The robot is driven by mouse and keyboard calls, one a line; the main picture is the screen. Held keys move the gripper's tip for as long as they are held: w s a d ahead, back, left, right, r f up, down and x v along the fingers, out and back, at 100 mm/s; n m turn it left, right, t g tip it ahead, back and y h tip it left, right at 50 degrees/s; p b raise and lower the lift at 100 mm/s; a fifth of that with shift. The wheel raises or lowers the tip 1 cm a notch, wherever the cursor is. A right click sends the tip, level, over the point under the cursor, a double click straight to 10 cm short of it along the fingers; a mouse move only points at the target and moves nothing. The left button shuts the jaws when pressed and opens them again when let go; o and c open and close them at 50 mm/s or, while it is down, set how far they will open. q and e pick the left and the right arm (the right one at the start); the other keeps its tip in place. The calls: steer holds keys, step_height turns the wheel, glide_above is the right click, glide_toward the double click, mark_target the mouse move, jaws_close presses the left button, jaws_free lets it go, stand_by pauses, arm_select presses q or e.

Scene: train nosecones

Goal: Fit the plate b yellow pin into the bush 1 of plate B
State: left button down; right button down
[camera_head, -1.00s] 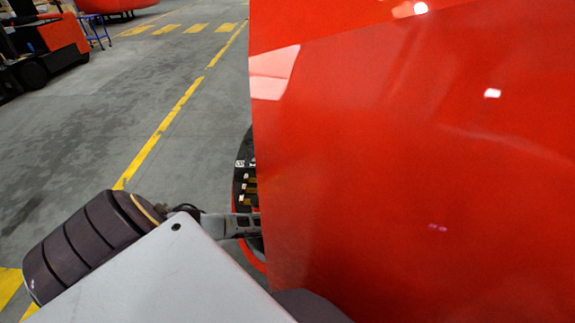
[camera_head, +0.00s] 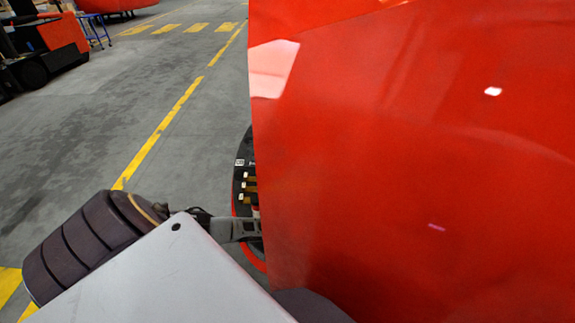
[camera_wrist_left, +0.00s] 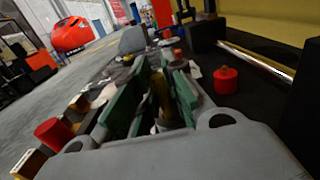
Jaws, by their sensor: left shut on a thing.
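In the left wrist view, my left gripper (camera_wrist_left: 156,88) has its green-padded fingers closed around an upright, dull yellow pin (camera_wrist_left: 161,95). The pin's lower end and any bush under it are hidden by the fingers and the gripper body. In the head view, my left gripper (camera_head: 242,228) reaches behind the edge of the red nosecone shell, and its tips are hidden. A dark round plate edge with a red rim (camera_head: 243,185) shows there, with small yellow and white pieces on it. I cannot tell which plate or bush this is. My right gripper is not in view.
The large red shell (camera_head: 420,160) fills the right of the head view, close to my left arm. In the wrist view, a red knob (camera_wrist_left: 225,80) stands right of the fingers and another (camera_wrist_left: 53,132) at left. Open grey floor (camera_head: 90,110) lies to the left.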

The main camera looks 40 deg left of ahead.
arm_select(q)
steer(key=shift+f, duration=0.1)
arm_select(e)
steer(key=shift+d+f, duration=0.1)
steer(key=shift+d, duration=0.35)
arm_select(q)
steer(key=c, duration=1.6)
jaws_free()
steer(key=shift+o, duration=0.6)
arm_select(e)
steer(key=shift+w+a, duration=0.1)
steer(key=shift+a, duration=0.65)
arm_select(q)
steer(key=shift+r, duration=0.2)
steer(key=v, duration=0.7)
steer(key=shift+d, duration=0.1)
steer(key=shift+s, duration=0.15)
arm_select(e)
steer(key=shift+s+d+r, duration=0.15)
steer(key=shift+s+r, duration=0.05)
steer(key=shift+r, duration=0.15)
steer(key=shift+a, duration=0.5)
